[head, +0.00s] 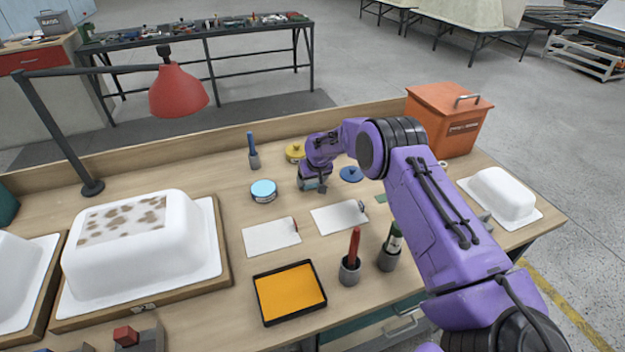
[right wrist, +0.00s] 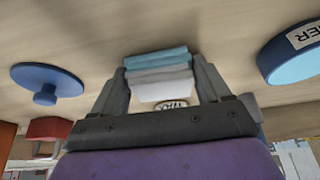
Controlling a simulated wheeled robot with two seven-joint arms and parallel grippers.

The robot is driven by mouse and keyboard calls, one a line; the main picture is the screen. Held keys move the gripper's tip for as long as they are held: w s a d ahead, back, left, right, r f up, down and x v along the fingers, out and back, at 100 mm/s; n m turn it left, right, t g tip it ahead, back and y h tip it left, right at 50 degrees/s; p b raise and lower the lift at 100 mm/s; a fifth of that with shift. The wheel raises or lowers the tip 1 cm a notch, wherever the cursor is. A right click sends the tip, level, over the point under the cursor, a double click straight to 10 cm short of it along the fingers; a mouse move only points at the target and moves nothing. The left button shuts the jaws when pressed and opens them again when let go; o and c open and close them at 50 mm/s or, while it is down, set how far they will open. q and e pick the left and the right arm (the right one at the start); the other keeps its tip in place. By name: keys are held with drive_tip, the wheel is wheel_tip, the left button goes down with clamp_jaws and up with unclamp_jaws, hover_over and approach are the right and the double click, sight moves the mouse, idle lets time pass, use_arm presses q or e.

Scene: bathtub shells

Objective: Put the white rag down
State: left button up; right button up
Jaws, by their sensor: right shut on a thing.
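My right gripper (head: 313,186) is low over the middle of the workbench, between the light-blue tin and the blue lid. In the right wrist view its two fingers (right wrist: 161,92) are shut on the white rag (right wrist: 163,88), a folded cloth. Blue-grey layers (right wrist: 157,62) show against the white one; I cannot tell whether they are the same cloth. A small label with dark letters shows below the white layer. In the head view the gripper hides most of the rag. I cannot tell whether it touches the bench. My left gripper is not in view.
The light-blue tin (head: 263,189) also shows in the right wrist view (right wrist: 298,62). The blue lid (head: 351,174), a yellow lidded tin (head: 295,151) and two white sheets (head: 271,237) lie nearby. An orange bin (head: 447,117) stands right; a white tub shell (head: 135,235) sits left.

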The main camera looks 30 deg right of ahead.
drive_tip(key=shift+s+f, duration=0.25)
drive_tip(key=shift+f, duration=0.15)
drive_tip(key=o, duration=0.7)
drive_tip(key=shift+o, duration=1)
drive_tip(key=shift+s+f, duration=0.15)
drive_tip(key=shift+f, duration=0.05)
drive_tip(key=shift+a, duration=0.2)
drive_tip(key=shift+r, duration=0.4)
drive_tip(key=w+d+v, duration=0.1)
drive_tip(key=v, duration=1.1)
drive_tip(key=shift+a+r, duration=0.2)
drive_tip(key=shift+r, duration=0.1)
